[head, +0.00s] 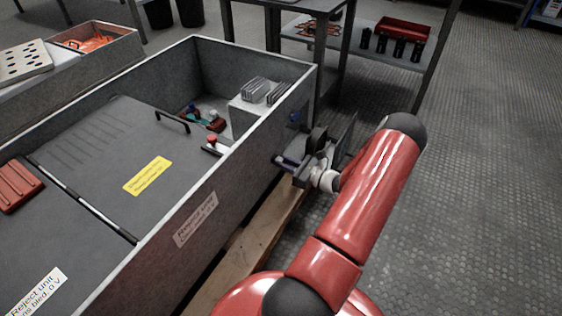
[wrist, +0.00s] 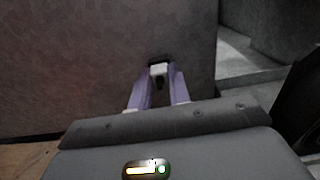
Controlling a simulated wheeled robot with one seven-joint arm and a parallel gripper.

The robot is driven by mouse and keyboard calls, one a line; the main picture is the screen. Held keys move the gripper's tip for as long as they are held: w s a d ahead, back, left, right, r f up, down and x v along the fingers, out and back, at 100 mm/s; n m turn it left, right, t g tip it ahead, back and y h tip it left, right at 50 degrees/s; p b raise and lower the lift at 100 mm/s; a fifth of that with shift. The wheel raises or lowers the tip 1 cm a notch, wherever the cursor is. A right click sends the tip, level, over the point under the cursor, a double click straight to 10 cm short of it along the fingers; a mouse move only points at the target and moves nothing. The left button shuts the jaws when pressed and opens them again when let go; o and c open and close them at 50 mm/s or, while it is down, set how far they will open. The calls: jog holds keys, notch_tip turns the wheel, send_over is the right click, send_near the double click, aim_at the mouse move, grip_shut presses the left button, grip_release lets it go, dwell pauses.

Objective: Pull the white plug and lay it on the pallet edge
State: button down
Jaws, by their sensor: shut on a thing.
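The white plug (wrist: 159,69) shows in the wrist view between the tips of my gripper's two purple fingers (wrist: 161,90). It sits at a dark opening in the grey outer wall of the big metal enclosure. I cannot tell how deep it is in the opening. My gripper is shut on the plug. In the head view my gripper (head: 284,161) reaches the outside of the enclosure's right wall, and the plug itself cannot be made out. The wooden pallet edge (head: 250,242) runs along the foot of that wall, below my gripper. Wood also shows at the wrist view's lower left (wrist: 28,156).
The grey enclosure (head: 255,142) holds a yellow-labelled panel (head: 147,176), a red-topped part (head: 212,143) and finned blocks (head: 262,91). A bench with a red tray (head: 402,30) stands behind. The floor right of my arm is clear.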

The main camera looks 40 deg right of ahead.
jog(key=shift+s, duration=0.1)
jog(key=shift+v, duration=2.95)
notch_tip(320, 180, up, 10)
jog(key=p, duration=0.7)
send_over(289, 193)
notch_tip(289, 193, down, 20)
jog(key=b, duration=0.4)
